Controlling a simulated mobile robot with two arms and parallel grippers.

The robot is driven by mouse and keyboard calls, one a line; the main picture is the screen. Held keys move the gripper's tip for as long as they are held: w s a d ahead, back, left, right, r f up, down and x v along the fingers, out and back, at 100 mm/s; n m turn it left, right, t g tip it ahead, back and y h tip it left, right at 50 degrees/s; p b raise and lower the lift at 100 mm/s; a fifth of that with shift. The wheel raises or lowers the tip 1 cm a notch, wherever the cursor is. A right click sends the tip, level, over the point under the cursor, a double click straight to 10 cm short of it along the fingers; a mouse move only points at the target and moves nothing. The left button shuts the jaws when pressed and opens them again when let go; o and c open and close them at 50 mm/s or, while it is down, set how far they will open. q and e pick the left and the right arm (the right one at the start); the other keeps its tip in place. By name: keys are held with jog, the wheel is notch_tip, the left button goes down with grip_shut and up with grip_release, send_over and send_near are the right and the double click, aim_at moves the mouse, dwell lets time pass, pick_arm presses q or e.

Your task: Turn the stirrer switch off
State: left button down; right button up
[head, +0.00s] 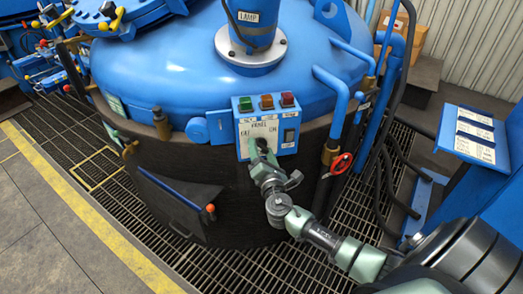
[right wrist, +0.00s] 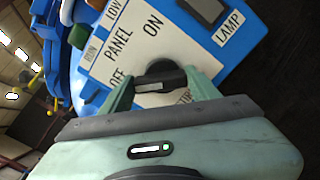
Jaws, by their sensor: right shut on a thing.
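The stirrer switch is a black rotary knob (right wrist: 160,78) on a white plate (right wrist: 118,45) marked PANEL, OFF and ON, with a partly hidden label below the knob. The plate is on the blue control box (head: 244,108) on the vessel's front. My right gripper (head: 262,143) reaches the plate from below right in the head view and hides most of the knob there. In the right wrist view its fingers (right wrist: 160,84) are shut on the knob, one on each side. A pale mark shows on the knob; I cannot tell which label it points at. My left gripper is out of view.
Green (head: 245,104), amber (head: 266,102) and red (head: 287,100) buttons sit on top of the box. A black rocker switch (head: 289,135) is right of the knob. Open floor (head: 50,220) lies at left.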

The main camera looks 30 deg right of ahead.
jog(key=o, duration=1.4)
jog(key=b+v, duration=0.1)
jog(key=v, duration=0.7)
jog(key=shift+w+f, duration=0.1)
